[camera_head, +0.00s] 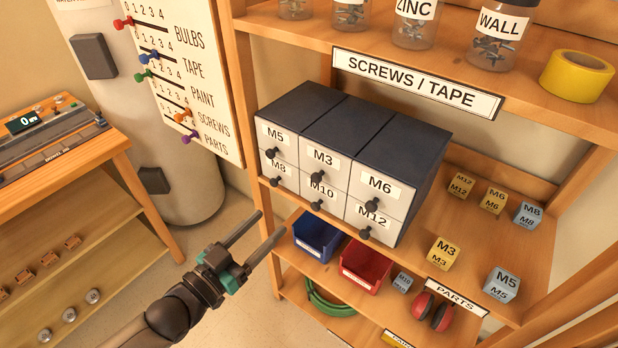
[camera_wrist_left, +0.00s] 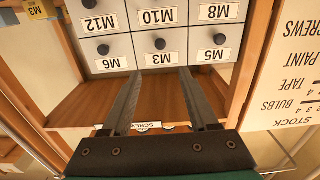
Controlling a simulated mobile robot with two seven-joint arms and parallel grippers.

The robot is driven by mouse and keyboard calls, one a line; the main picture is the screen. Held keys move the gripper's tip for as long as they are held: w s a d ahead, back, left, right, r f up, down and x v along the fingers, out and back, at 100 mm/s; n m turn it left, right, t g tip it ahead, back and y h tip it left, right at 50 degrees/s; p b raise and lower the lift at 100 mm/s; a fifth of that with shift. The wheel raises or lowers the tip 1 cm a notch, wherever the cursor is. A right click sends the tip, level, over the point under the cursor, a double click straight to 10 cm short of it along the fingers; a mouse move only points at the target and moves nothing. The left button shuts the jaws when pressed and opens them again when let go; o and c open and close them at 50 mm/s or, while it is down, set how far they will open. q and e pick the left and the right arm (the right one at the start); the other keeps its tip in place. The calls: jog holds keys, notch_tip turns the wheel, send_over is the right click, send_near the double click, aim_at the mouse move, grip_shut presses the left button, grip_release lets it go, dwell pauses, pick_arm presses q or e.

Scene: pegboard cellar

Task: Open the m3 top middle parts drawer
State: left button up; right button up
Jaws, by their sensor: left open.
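The parts cabinet (camera_head: 403,140) has a dark top and two rows of white drawers with dark knobs. It stands on a wooden shelf. The M3 drawer (camera_head: 334,164) is top middle, between M5 and M6, and appears flush with its neighbours. In the left wrist view the cabinet is upside down; the M3 drawer (camera_wrist_left: 175,42) and its knob are straight ahead between the fingers. My left gripper (camera_head: 272,222) is open and empty, in front of and below the drawers, apart from them. It also shows in the left wrist view (camera_wrist_left: 160,73). My right gripper is not in view.
Below the cabinet are a blue bin (camera_head: 318,238) and a red bin (camera_head: 364,268). Labelled blocks, such as a yellow M3 block (camera_head: 443,253), stand right of the cabinet. A shelf with jars is above. A pegged stock board (camera_head: 190,60) is at left.

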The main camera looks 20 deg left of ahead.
aim_at(315, 179)
pick_arm(q)
jog(key=x, duration=0.7)
jog(key=b+x, duration=0.1)
jog(key=x, duration=0.6)
jog(key=shift+w+f, duration=0.2)
jog(key=shift+w, duration=0.15)
jog(key=shift+c, duration=0.2)
grip_shut()
dwell(0.7)
